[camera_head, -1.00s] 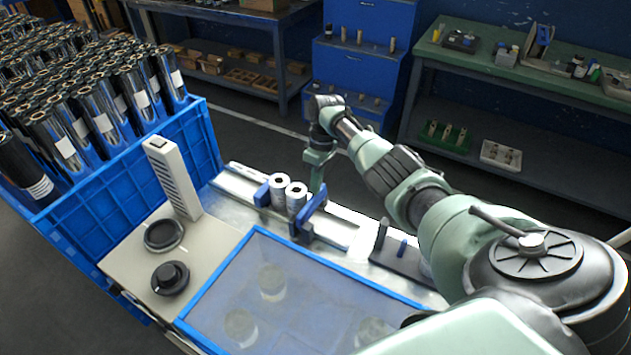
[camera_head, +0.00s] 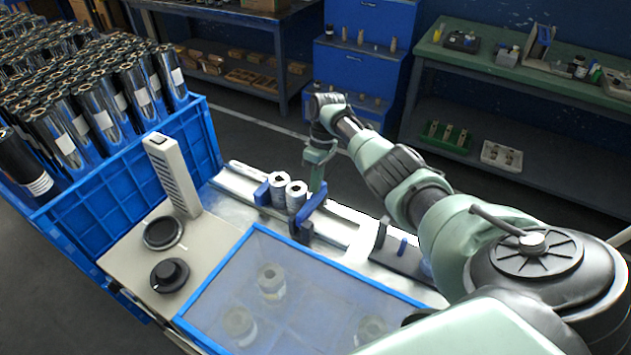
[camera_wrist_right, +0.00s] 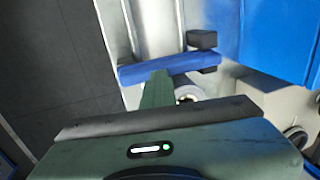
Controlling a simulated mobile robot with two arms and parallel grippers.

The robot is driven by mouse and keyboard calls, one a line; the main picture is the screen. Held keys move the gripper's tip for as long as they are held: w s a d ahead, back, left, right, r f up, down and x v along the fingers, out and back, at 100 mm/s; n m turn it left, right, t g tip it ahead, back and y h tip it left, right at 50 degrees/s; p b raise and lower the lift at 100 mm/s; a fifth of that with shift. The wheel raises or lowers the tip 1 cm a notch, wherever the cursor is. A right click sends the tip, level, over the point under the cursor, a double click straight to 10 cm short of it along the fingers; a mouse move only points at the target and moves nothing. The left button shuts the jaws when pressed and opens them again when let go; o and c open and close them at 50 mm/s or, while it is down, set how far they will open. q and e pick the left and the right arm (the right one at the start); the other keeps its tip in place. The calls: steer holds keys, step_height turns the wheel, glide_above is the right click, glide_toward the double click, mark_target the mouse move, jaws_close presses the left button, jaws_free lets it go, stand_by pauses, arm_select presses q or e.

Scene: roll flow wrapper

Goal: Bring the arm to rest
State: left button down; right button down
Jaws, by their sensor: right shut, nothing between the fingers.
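My right arm reaches in from the right in the head view. Its gripper (camera_head: 318,182) points down beside the machine's infeed rail, just behind a blue upright guide (camera_head: 312,203). The right gripper is shut and empty; in the wrist view its green finger (camera_wrist_right: 157,90) reaches toward the blue guide bar (camera_wrist_right: 170,67). Two white rolls (camera_head: 287,194) stand between the blue guides, close to the gripper but not held. One roll also shows partly behind the finger in the wrist view (camera_wrist_right: 190,92). My left gripper is not in view.
A blue crate (camera_head: 95,225) full of dark shiny rolls stands at the left. A clear blue-framed cover (camera_head: 300,285) lies in front of the rail, with rolls beneath. A blue cabinet (camera_head: 350,70) and a green-topped bench (camera_head: 480,62) stand behind, across open floor.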

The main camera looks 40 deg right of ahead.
steer(key=v, duration=0.6)
steer(key=shift+d+r, duration=0.25)
steer(key=shift+r, duration=0.55)
